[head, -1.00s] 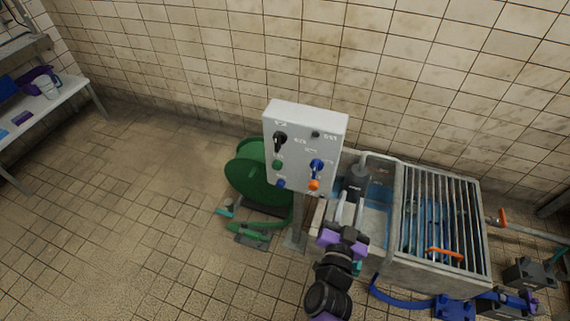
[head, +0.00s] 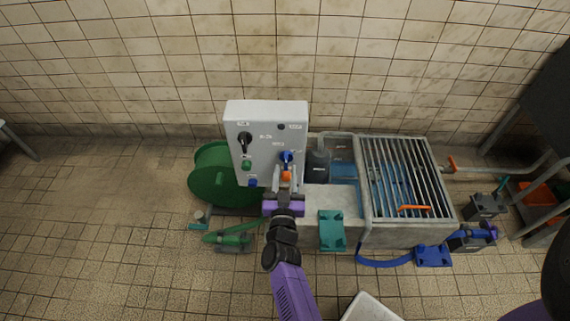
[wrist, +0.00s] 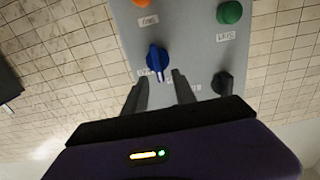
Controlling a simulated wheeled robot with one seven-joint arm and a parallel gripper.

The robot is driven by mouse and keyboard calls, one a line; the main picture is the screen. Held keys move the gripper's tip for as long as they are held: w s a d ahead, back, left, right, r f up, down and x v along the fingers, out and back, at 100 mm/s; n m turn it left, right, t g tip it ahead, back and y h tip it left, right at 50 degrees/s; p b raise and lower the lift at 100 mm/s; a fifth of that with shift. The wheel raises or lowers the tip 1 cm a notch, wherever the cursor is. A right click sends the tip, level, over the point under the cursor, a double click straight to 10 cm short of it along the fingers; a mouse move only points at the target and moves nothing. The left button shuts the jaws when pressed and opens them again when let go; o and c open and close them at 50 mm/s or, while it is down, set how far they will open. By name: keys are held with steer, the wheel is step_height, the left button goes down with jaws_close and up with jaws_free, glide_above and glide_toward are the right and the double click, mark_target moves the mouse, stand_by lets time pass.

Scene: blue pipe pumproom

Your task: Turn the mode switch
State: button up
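The light grey control panel (head: 266,122) stands on a post in the middle of the head view. It carries a blue rotary switch (head: 286,157) at right and a black rotary switch (head: 244,142) at upper left. The labels are too small to tell which is the mode switch. My gripper (head: 286,184) is in front of the panel's lower right, just below the blue switch. In the wrist view its two fingers (wrist: 160,80) are apart and empty. There the blue switch (wrist: 157,58) lies just beyond the fingertips, roughly between them. I see no clear contact.
An orange button (head: 286,175) sits directly below the blue switch, close to my fingers. A green button (head: 246,165) and a blue button (head: 253,183) are at left. A green hose reel (head: 208,177) stands behind left; a tank with a metal grate (head: 402,180) stands at right.

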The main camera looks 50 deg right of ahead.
mark_target(286, 162)
steer(key=shift+x, duration=1.65)
jaws_close()
